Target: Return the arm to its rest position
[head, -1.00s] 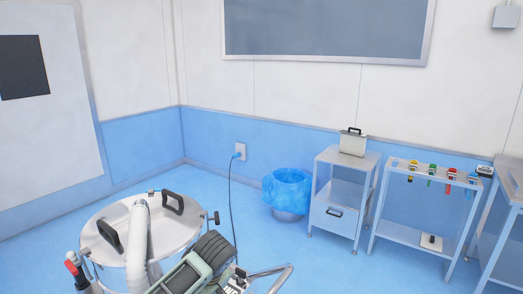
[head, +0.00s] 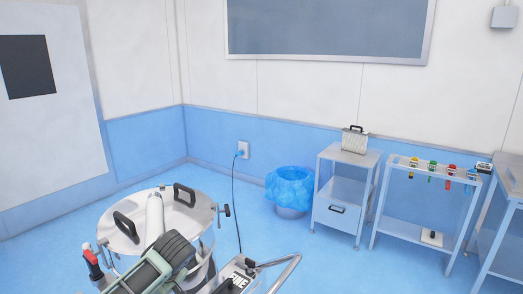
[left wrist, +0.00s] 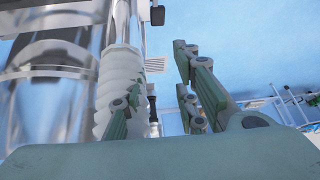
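My left gripper (left wrist: 160,85) shows in the left wrist view, with green jointed fingers spread apart and nothing between them. Its left fingers are in front of a white ribbed tube (left wrist: 118,70); I cannot tell whether they touch it. In the head view, a green frame with a dark ribbed part (head: 172,250) at the lower edge looks like part of my left arm. It is in front of a round steel vessel (head: 190,222); the gripper fingers are not distinguishable there. My right gripper is in neither view.
The vessel lid has black handles. A blue-lined bin (head: 290,185), a steel cabinet (head: 340,200) with a case (head: 354,141) on top, and a rack (head: 392,215) with several coloured-handled items stand along the wall.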

